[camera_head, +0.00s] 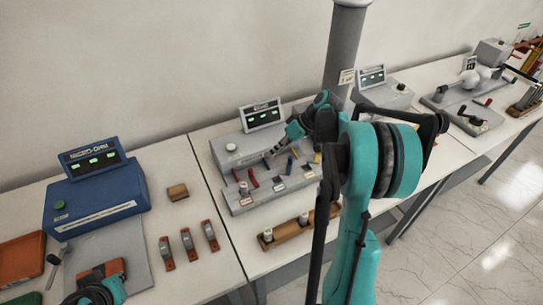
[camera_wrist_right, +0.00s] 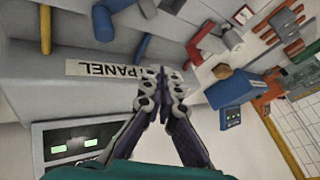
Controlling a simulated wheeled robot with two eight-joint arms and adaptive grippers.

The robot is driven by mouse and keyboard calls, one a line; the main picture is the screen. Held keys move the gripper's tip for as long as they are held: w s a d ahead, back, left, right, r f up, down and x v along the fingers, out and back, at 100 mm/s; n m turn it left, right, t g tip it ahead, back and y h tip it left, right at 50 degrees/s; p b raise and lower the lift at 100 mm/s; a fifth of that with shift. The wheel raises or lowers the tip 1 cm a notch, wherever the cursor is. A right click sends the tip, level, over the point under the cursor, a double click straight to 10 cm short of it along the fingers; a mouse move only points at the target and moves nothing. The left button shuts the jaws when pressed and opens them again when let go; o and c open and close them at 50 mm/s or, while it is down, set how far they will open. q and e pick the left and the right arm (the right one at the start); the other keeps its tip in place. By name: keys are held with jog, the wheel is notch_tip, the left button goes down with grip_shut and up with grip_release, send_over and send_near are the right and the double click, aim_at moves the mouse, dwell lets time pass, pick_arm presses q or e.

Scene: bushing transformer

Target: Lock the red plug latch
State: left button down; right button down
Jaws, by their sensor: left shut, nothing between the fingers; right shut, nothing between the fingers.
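Red lever-like latches stand on the front of the grey panel unit (camera_head: 238,199). One red latch (camera_head: 252,178) is near the middle left, and a red latch also shows in the right wrist view (camera_wrist_right: 210,36). Blue and yellow levers (camera_head: 290,165) stand to its right. My right gripper (camera_head: 268,156) is shut and empty, just behind and above the red latch; in the wrist view its fingertips (camera_wrist_right: 163,88) are together by the "PANEL" label, apart from the red latch. My left gripper (camera_head: 92,293) is shut at the bottom left, partly cut off by the frame edge.
A blue micro-ohm meter (camera_head: 95,205) stands at the left. Several orange-grey clamps (camera_head: 187,244) lie on the table beside a small brown block (camera_head: 177,192). A wooden holder (camera_head: 285,235) lies in front of the panel unit. My right arm hides part of the bench.

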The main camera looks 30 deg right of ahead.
jog(key=w+d+p+v, duration=0.1)
jog(key=v, duration=0.5)
jog(key=shift+r, duration=0.1)
dwell(0.4)
jog(key=s+a+r+m+h+b, duration=0.1)
jog(key=s+a+h, duration=0.1)
jog(key=s+a, duration=0.35)
jog(key=s+a+r+m+h, duration=0.1)
jog(key=s+a+h, duration=0.15)
jog(key=a, duration=0.65)
jog(key=s+a+f+t+h, duration=0.1)
jog(key=s+a+f, duration=0.1)
jog(key=s, duration=0.3)
jog(key=s+a+f+t+b, duration=0.1)
jog(key=s+a+f+t, duration=0.1)
jog(key=s+a, duration=0.2)
jog(key=shift+s+m+h, duration=0.3)
jog(key=shift+s+h, duration=0.05)
jog(key=shift+s, duration=0.75)
